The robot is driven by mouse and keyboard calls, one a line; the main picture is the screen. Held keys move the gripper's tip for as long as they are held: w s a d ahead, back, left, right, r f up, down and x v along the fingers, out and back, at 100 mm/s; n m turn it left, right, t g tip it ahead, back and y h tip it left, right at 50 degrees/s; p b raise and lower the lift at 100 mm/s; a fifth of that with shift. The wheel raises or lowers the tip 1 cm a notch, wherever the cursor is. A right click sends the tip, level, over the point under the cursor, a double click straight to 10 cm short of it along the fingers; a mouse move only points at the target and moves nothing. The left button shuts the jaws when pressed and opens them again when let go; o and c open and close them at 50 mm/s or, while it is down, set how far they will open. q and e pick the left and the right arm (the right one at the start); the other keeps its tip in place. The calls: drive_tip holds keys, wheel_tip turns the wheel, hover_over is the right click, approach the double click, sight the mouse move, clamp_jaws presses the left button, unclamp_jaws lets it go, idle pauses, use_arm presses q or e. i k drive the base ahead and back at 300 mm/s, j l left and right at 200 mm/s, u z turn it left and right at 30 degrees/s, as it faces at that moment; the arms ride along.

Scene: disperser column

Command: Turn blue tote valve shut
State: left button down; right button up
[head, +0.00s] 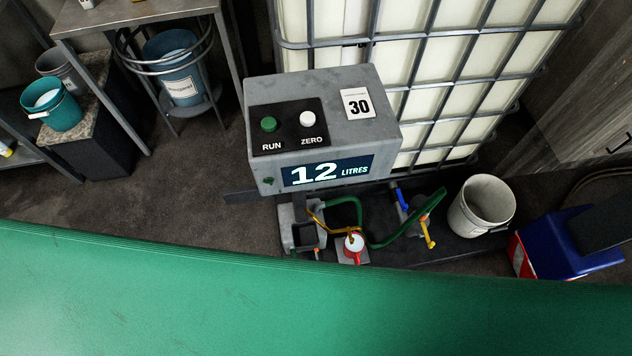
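A blue lever handle (402,199) shows low in front of the white caged tote (440,75), just right of the grey control box. It stands at a steep slant beside a grey fitting, next to a green hose (408,226). A yellow lever (428,234) sits just below and right of it. The handle is small here, and I cannot tell whether its valve is open or shut. Neither of my grippers is in view.
The control box (325,130) reads 12 litres, with RUN and ZERO buttons and a card marked 30. A pale bucket (481,206) and a blue-red box (560,247) stand to the right. A large green surface (200,300) fills the foreground and cuts off the floor behind it.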

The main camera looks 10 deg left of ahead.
sight(404, 207)
drive_tip(key=k+z, duration=0.2)
drive_tip(key=z, duration=0.2)
drive_tip(key=k+l+z, duration=0.2)
drive_tip(key=z, duration=0.2)
drive_tip(key=k+l+z, duration=0.2)
drive_tip(key=z, duration=0.2)
